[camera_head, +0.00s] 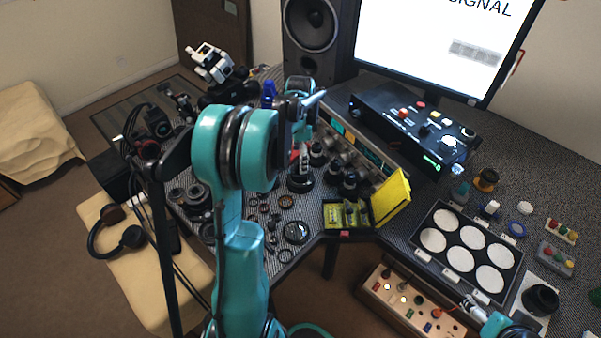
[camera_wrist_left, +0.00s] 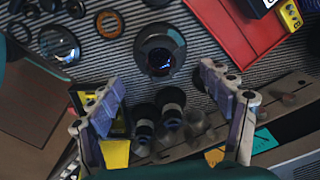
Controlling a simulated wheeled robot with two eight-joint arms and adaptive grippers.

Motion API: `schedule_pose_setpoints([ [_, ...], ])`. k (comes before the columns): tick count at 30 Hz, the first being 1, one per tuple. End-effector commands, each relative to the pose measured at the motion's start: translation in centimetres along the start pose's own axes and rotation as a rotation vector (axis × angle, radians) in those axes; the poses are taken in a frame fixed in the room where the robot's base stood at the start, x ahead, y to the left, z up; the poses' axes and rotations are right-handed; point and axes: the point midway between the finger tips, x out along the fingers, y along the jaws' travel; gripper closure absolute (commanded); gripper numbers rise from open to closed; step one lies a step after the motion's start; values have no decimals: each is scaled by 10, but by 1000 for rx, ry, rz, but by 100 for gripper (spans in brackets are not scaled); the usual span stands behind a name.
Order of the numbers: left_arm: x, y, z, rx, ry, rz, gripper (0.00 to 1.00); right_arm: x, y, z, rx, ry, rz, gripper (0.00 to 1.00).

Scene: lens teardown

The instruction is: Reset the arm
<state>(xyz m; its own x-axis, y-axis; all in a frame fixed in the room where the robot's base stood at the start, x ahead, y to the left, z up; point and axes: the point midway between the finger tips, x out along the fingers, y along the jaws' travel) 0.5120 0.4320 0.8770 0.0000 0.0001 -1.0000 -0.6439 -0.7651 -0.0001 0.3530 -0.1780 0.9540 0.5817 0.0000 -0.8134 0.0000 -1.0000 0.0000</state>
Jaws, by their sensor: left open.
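My left arm rises teal through the middle of the head view, and its gripper (camera_head: 302,152) hangs over the bench among dark lens parts, partly hidden by the arm. In the left wrist view the two fingers of this gripper (camera_wrist_left: 168,108) stand wide apart with nothing held between them. A round dark lens part (camera_wrist_left: 160,52) lies beyond the fingertips, and two black cylinders (camera_wrist_left: 172,100) show between the fingers. My right gripper (camera_head: 468,306) is at the lower right of the head view, small and partly cut off; its opening is unclear.
A yellow-lidded box (camera_head: 391,197) stands near the bench's front edge. A black tray with white discs (camera_head: 433,239) lies at right, behind a wooden block with buttons (camera_head: 402,303). A black control box (camera_head: 412,130) stands below the monitor (camera_head: 434,42). A red tray (camera_wrist_left: 238,35) shows in the wrist view.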

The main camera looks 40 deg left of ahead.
Motion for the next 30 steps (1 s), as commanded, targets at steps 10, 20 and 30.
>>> schedule_pose_setpoints([
  [10,-57,0,0,1,0,0,20,0,0,0,0,0,0,20],
  [20,-64,3,-1,-3,2,-4,20,0,0,0,0,0,0,20],
  [30,-105,106,-38,-212,122,-158,20,0,0,0,0,0,0,20],
])
